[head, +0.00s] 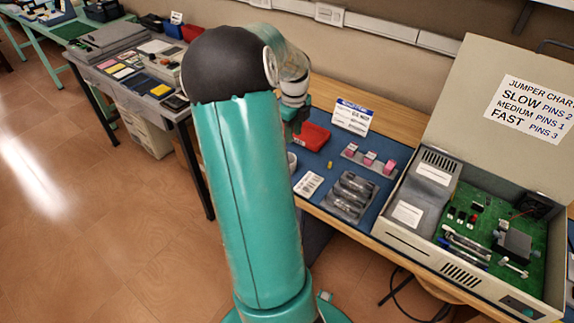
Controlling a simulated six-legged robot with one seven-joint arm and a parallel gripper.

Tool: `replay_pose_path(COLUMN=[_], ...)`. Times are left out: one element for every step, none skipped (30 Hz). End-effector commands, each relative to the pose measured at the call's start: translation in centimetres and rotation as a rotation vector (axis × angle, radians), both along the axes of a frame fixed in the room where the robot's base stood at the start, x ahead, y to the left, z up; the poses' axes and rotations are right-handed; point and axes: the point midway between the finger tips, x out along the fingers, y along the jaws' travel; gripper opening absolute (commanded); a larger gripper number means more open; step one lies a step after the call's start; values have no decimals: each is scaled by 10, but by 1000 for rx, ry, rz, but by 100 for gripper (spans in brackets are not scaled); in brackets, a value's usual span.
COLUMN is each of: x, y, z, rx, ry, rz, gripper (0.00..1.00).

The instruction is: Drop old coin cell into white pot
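My teal arm fills the middle of the head view, and its wrist hangs over the blue mat (312,160) on the wooden bench. My gripper (292,131) is small and partly hidden behind the arm, left of a red tray (312,136). I cannot tell whether it is open or holds anything. A white rounded rim, perhaps the white pot (292,160), shows just past the arm's right edge, mostly hidden, below the gripper. I cannot make out a coin cell. An open beige computer case (395,238) with a green circuit board (530,250) stands at the right.
On the mat are a white card (308,184), a clear tray with compartments (349,197), a grey strip with pink blocks (369,160) and a small yellow piece (330,165). A sign (352,117) stands behind. A cluttered table (130,75) is at left; the floor (80,220) there is clear.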

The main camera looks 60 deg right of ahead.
Motion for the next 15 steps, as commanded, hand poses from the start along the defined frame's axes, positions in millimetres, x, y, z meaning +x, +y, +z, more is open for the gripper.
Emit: replay_pose_path(x=[1, 2, 1, 1, 1, 1, 1, 1, 1, 1, 1, 1, 1, 1, 1], y=[-1, -1, 0, 0, -1, -1, 0, 0, 0, 0, 0, 0, 0, 0, 0], z=[12, 18, 27, 34, 41, 50, 57, 63, 72, 78, 84, 91, 95, 99, 104], rx=[-5, -4, -4, -5, -5, -5, -3, -4, -4, -4, -4, -3, -2, -2, -3], ry=[-3, -2, -2, -3, -3, -3, -2, -2, -2, -2, -2, -2, -2, -2, -2], rz=[2, 3, 2, 1, 1, 2, 2, 3, 3, 2, 2, 1, 1, 1, 1], gripper=[28, 28, 28, 28, 28, 28, 28, 28, 28, 28, 28, 28, 28, 28, 28])
